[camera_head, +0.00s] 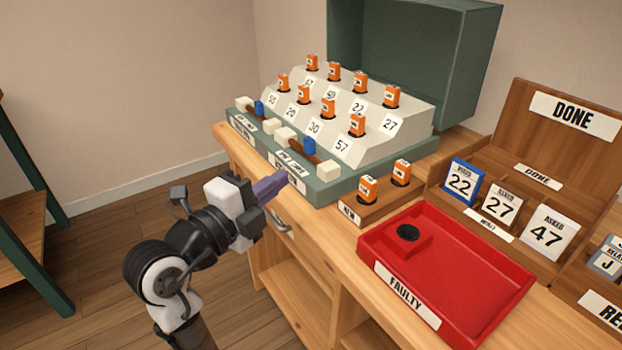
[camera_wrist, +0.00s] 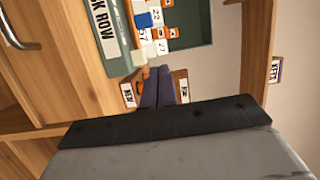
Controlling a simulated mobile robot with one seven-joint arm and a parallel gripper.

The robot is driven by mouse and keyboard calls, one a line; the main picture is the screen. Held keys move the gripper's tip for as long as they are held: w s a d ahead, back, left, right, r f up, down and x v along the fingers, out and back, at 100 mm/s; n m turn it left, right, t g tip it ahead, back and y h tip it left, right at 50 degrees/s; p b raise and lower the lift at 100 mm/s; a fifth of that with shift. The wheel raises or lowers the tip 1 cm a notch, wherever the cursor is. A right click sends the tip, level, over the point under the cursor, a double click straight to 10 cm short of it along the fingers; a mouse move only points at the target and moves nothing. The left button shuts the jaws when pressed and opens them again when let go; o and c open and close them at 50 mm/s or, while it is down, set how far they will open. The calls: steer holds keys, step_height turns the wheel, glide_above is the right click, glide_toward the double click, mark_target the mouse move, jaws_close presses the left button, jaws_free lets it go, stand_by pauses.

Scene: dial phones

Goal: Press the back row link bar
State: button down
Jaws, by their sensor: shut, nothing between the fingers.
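The stepped cream console (camera_head: 345,108) stands on a green base (camera_head: 330,190) at the table's back left. Two brown bars, each with cream end blocks and a blue piece, lie along its front. The right bar (camera_head: 300,147) appears to be the back row one: the wrist view shows a label ending in "K ROW" (camera_wrist: 106,28) beside a blue piece (camera_wrist: 143,20). The head view's front labels are too small to read surely. My gripper (camera_head: 284,180) is shut and empty, its purple fingers (camera_wrist: 158,72) in front of and below the right bar, apparently apart from it.
Several orange cylinders stand on the console steps, and two on a wooden block (camera_head: 375,205) at the right. A red FAULTY tray (camera_head: 470,290) and the wooden DONE rack (camera_head: 560,170) are further right. The table's front edge and drawer handle (camera_head: 280,225) are near my gripper.

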mark_target(308, 148)
steer(key=shift+s+d+f+m+g+h, duration=0.3)
steer(key=shift+s+d+f+m+g, duration=0.1)
steer(key=shift+d+f+m, duration=0.25)
steer(key=shift+w, duration=0.15)
steer(key=p+x, duration=0.2)
steer(key=x, duration=0.8)
steer(key=shift+w+r, duration=0.1)
steer(key=shift+w+a, duration=0.95)
steer(key=shift+w, duration=0.05)
steer(key=shift+w+a, duration=0.3)
steer(key=shift+w, duration=0.15)
